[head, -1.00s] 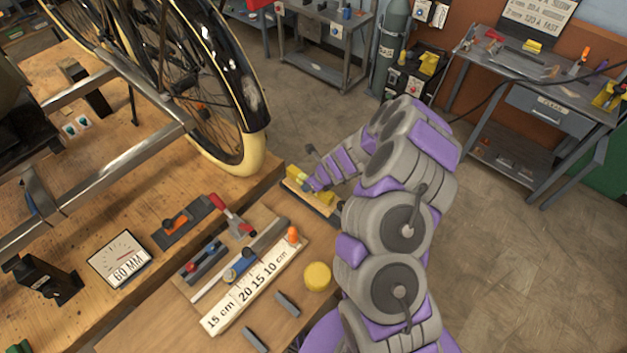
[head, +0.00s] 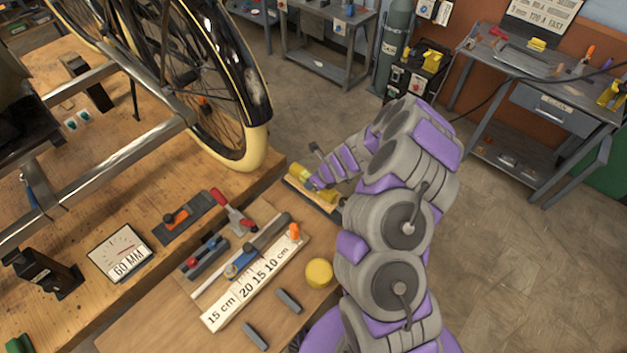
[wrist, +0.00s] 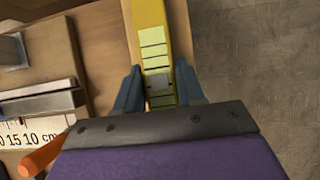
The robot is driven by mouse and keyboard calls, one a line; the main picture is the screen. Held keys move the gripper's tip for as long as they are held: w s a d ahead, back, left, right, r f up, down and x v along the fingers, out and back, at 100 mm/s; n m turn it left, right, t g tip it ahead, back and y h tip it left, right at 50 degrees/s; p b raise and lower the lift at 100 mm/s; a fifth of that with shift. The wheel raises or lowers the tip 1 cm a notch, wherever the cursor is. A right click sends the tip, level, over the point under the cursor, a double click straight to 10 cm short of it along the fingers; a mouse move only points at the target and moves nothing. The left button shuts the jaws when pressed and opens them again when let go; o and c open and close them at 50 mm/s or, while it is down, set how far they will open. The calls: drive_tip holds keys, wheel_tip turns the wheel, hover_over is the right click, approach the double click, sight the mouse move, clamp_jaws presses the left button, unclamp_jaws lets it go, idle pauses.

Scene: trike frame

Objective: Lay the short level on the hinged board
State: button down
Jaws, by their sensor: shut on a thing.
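The short level is a yellow bar (head: 327,195) at the far right corner of the bench top in the head view. My gripper (head: 313,183) is shut on it near its middle. In the wrist view the level (wrist: 154,18) runs away from me between the two dark fingers of my gripper (wrist: 158,85). The hinged board (head: 303,199) appears as a pale wooden strip with a dark edge directly under the level. I cannot tell whether the level touches the board. My gripper hides part of the level.
A bicycle wheel (head: 258,150) stands behind left. Open floor (head: 500,250) lies to the right.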

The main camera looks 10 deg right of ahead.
drive_tip(key=c, duration=1.1)
unclamp_jaws()
drive_tip(key=shift+d, duration=0.2)
drive_tip(key=o, duration=0.3)
drive_tip(key=shift+d, duration=0.2)
drive_tip(key=shift+o, duration=1)
drive_tip(key=shift+a, duration=0.25)
drive_tip(key=shift+s+r, duration=0.15)
drive_tip(key=shift+r, duration=0.2)
drive_tip(key=p+v, duration=0.4)
drive_tip(key=v, duration=1.2)
drive_tip(key=shift+s+d+r+p, duration=0.15)
drive_tip(key=shift+d+p, duration=0.05)
drive_tip(key=shift+p, duration=0.2)
